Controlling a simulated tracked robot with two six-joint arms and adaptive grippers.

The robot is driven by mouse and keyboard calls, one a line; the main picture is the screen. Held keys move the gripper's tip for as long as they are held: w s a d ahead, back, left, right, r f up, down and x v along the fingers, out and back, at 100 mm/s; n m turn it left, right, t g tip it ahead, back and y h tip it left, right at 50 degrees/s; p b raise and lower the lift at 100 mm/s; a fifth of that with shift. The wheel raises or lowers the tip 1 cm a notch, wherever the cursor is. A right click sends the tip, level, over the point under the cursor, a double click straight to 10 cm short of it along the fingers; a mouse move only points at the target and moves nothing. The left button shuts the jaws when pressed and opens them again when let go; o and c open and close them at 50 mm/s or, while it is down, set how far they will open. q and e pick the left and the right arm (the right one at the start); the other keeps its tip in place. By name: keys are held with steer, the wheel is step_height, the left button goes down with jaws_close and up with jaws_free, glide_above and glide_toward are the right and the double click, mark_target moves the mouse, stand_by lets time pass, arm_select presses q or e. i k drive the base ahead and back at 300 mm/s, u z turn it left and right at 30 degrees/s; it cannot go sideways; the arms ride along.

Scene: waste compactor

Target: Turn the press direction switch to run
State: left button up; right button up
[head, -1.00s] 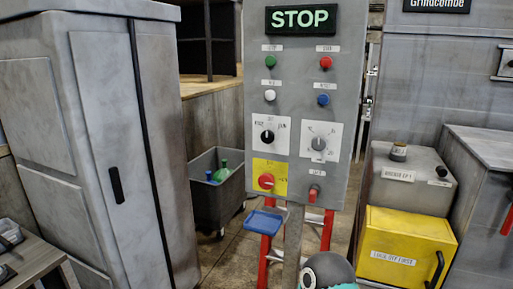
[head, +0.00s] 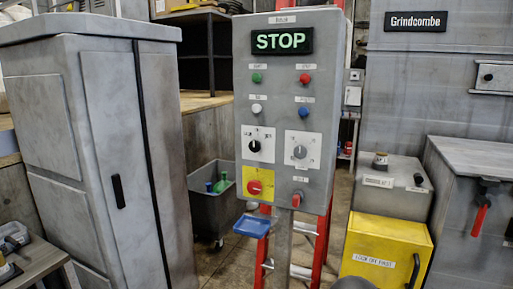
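A grey control panel (head: 285,110) stands on a post in the middle of the head view, with a lit green STOP display (head: 282,41) at its top. On a white plate at its left is a black rotary switch (head: 254,146). A grey rotary knob (head: 300,152) sits on another white plate to its right. A red rotary switch (head: 254,187) is on a yellow plate below. The small labels are too blurred to tell which switch is the press direction switch or where it points. Neither of my grippers is in view.
A tall grey cabinet (head: 120,175) stands at left. A grey bin (head: 213,205) with green bottles is behind the panel. A blue tray (head: 251,226) hangs below it, before a red ladder (head: 322,235).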

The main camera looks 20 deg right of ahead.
mark_target(254, 145)
steer(key=z, duration=0.05)
steer(key=i, duration=0.85)
steer(key=u, duration=0.1)
